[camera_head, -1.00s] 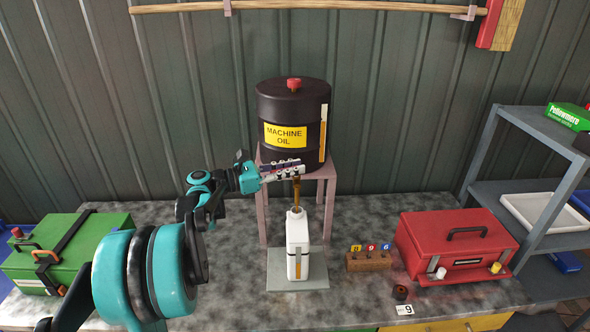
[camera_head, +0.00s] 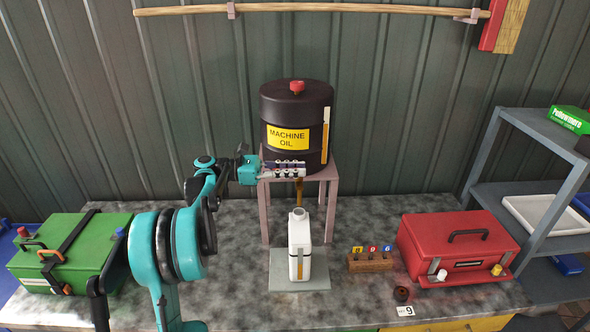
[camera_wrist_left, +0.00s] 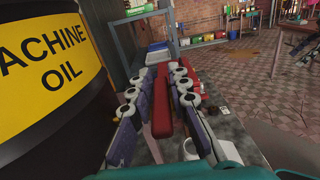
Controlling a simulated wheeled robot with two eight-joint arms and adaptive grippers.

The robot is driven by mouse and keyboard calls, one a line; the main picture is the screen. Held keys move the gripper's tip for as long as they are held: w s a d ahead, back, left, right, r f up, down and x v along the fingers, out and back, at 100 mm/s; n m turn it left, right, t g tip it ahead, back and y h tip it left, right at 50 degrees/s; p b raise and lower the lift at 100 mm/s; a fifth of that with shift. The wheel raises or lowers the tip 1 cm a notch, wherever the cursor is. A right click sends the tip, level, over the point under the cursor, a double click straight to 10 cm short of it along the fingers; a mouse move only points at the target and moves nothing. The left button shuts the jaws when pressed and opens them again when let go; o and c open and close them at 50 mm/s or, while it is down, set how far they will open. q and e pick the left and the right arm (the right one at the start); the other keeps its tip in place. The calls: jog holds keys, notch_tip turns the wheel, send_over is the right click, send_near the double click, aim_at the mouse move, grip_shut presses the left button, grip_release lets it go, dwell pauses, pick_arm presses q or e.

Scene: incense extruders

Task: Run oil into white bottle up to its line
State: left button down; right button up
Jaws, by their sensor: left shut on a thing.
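The black drum labelled "MACHINE OIL" (camera_head: 283,100) stands on a pinkish stand (camera_head: 331,190) and has an amber sight strip (camera_head: 325,140). The white bottle (camera_head: 300,233) stands upright below it, with a narrow strip on its front; its level and line are too small to read surely. A brown stream or spout (camera_head: 299,192) shows above the bottle's neck. My left gripper (camera_head: 303,169) is at the drum's lower front, shut on a red bar, seemingly the tap lever (camera_wrist_left: 162,100), between its fingers in the wrist view. The tap's body is hidden.
The bottle stands on a grey plate (camera_head: 285,283). To the right are a wooden block with numbered tags (camera_head: 370,262), a small dark ring (camera_head: 401,293), a red case (camera_head: 460,245) and grey shelves (camera_head: 545,150). A green case (camera_head: 60,255) is at the left.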

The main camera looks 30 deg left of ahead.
pick_arm(q)
jog(key=c, duration=1.5)
grip_release()
jog(key=shift+c, duration=0.2)
jog(key=shift+a, duration=0.15)
jog(key=v, duration=1.2)
